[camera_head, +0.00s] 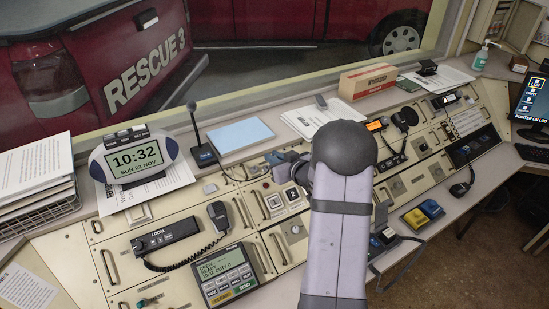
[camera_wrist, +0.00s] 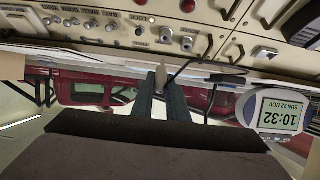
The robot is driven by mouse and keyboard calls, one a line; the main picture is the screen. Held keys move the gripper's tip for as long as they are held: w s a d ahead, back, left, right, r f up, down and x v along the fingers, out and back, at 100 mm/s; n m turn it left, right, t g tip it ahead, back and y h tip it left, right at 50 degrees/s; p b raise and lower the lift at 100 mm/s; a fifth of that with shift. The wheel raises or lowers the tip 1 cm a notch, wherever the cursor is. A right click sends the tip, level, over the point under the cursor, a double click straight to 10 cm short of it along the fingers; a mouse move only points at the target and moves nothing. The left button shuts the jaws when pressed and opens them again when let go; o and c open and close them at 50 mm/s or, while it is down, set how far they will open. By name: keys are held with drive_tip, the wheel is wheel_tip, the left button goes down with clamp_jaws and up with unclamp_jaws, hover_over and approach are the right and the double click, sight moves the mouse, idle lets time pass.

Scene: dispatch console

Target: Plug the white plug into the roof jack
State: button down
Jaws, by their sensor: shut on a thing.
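In the wrist view, my gripper (camera_wrist: 161,80) is shut on the white plug (camera_wrist: 161,76). Only a small pale part of the plug shows between the fingertips. A dark cable runs from near the fingertips off to the right. Beyond the fingers is a cream panel with a row of small round fittings (camera_wrist: 138,31) and tiny labels. I cannot tell which fitting is the roof jack, and a gap appears between the fingertips and the panel. In the head view, my arm hides most of this area; part of my gripper (camera_head: 287,168) shows left of the wrist.
A desk microphone (camera_head: 205,155), a blue pad (camera_head: 240,135) and papers (camera_head: 310,117) stand behind the panel. A clock (camera_head: 133,158) is at the left. A handset (camera_head: 219,215) with a coiled cord and a keypad unit (camera_head: 226,275) lie left of my arm.

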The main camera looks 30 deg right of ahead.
drive_tip(key=shift+w+f+b, duration=0.5)
drive_tip(key=shift+f+b, duration=0.1)
drive_tip(key=shift+f, duration=0.2)
drive_tip(key=shift+w+f+b, duration=0.45)
drive_tip(key=shift+f+b, duration=0.15)
drive_tip(key=shift+f, duration=0.2)
drive_tip(key=shift+w+f, duration=0.2)
drive_tip(key=shift+w+f, duration=0.55)
drive_tip(key=shift+f, duration=0.35)
idle(3.1)
drive_tip(key=c, duration=1.7)
unclamp_jaws()
drive_tip(key=shift+o, duration=0.2)
drive_tip(key=shift+b, duration=0.35)
drive_tip(key=shift+s, duration=0.3)
drive_tip(key=b+v, duration=0.1)
drive_tip(key=v, duration=0.5)
drive_tip(key=shift+s+r, duration=0.25)
